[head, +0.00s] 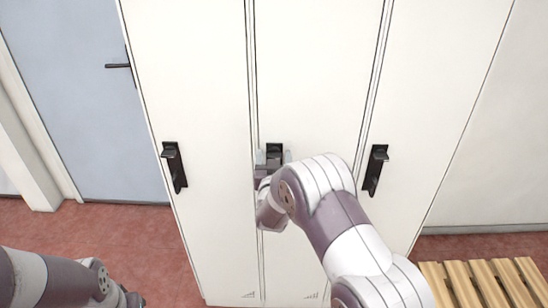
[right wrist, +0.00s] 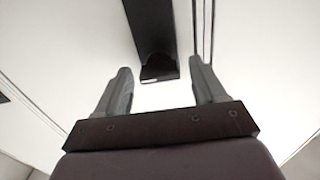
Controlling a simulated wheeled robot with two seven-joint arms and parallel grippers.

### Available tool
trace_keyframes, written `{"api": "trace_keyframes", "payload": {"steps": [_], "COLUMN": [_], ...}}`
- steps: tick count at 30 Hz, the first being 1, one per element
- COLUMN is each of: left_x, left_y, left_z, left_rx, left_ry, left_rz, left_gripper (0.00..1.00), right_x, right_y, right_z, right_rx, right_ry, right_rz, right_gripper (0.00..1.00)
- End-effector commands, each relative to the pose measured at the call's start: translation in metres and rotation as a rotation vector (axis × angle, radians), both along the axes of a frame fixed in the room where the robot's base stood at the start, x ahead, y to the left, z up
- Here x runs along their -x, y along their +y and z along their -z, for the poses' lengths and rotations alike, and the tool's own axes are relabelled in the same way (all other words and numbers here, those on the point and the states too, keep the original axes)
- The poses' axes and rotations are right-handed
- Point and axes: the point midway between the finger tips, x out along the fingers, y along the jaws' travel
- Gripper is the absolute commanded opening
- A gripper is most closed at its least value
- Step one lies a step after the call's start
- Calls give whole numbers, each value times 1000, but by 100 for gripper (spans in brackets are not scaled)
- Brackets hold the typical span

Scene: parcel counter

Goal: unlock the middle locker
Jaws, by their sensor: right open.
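The middle locker (head: 310,80) is a tall white door between two similar ones. Its black latch handle (head: 274,148) is at mid height near the door's left edge and also shows in the right wrist view (right wrist: 152,35). My right gripper (head: 273,159) is at this handle, with one finger on each side. In the right wrist view the fingers (right wrist: 160,70) are wide apart and empty, with gaps between them and the handle's lower end. My right wrist hides the door below the handle. My left arm is low at the left; its gripper is too cut off to read.
The left locker (head: 190,70) and right locker (head: 440,80) have black handles (head: 174,166) (head: 376,170) on either side of my right gripper. A blue door (head: 70,90) is at the left. A slatted wooden bench (head: 480,280) stands at the lower right. Red floor shows at the left.

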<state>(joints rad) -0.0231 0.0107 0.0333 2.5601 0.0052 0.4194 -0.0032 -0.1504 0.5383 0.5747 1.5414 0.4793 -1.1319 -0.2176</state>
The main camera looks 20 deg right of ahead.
Motion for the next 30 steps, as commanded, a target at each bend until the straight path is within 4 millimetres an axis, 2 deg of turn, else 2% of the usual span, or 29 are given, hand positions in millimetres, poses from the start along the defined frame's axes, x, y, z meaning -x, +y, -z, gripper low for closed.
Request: {"api": "trace_keyframes", "payload": {"steps": [4, 9, 20, 30], "left_x": [0, 0, 0, 0], "left_y": [0, 0, 0, 0], "left_z": [0, 0, 8, 45], "left_rx": [0, 0, 0, 0], "left_ry": [0, 0, 0, 0], "left_rz": [0, 0, 0, 0], "left_gripper": [43, 43, 43, 43], "right_x": [0, 0, 0, 1], "right_y": [0, 0, 0, -1], "right_z": [0, 0, 2, 6], "right_rx": [0, 0, -34, -252], "right_ry": [0, 0, -11, -76], "right_rz": [0, 0, 0, -1], "right_gripper": [70, 14, 14, 14]}}
